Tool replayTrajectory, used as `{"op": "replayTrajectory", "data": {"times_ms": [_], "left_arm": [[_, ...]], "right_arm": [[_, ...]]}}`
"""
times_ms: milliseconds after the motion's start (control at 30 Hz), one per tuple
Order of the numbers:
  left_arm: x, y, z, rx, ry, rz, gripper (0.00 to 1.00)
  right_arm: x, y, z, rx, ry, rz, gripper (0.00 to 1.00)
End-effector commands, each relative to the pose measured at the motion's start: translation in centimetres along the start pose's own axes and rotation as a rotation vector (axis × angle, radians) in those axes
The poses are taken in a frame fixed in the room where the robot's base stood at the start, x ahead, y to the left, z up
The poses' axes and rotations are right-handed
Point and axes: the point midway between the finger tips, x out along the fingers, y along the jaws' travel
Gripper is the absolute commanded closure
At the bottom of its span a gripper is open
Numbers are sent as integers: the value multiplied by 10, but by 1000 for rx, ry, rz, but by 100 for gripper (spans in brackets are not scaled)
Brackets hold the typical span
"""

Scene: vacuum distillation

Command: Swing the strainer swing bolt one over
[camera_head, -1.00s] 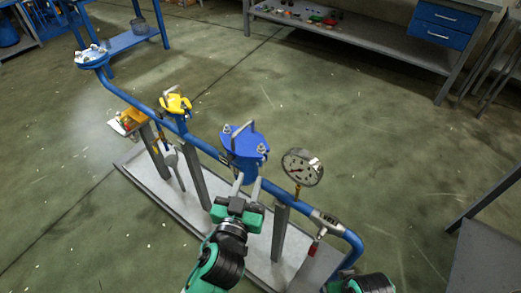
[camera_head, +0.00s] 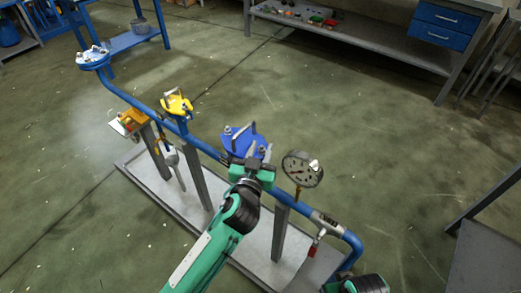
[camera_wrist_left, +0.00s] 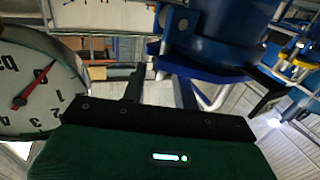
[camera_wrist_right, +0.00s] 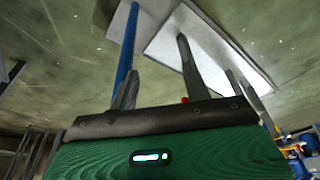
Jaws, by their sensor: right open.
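The strainer is the blue pot with a blue lid (camera_head: 236,143) and a grey bar handle, standing on the blue pipe. A pale swing bolt (camera_head: 227,130) shows at the lid's far left edge; the near right edge is partly hidden by my left gripper. My left gripper (camera_head: 258,150) is at the near side of the lid with its fingers apart. In the left wrist view, the blue strainer body (camera_wrist_left: 225,35) fills the top, just beyond the spread fingers (camera_wrist_left: 160,92). I cannot tell whether they touch a bolt. My right gripper (camera_wrist_right: 183,90) is open and empty.
A pressure gauge (camera_head: 302,169) stands on the pipe just right of my left gripper. A yellow fitting (camera_head: 177,105) is farther left on the pipe. A red-handled valve (camera_head: 314,246) hangs near the right end. The floor beyond the skid is clear.

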Motion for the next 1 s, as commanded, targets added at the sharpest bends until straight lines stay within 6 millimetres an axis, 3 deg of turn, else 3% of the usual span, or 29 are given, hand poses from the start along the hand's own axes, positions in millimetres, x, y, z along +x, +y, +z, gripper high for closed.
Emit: {"op": "replayTrajectory", "data": {"times_ms": [200,333,367,667,1000], "left_arm": [[0,0,0,0,-1,0,72],[0,0,0,0,-1,0,98],[0,0,0,0,-1,0,100],[-1,2,2,23,9,0,100],[-4,10,6,161,68,-1,100]], "right_arm": [[0,0,0,0,1,0,51],[0,0,0,0,1,0,51],[0,0,0,0,1,0,51],[2,0,0,-1,0,0,51],[-48,0,-6,1,62,0,51]]}}
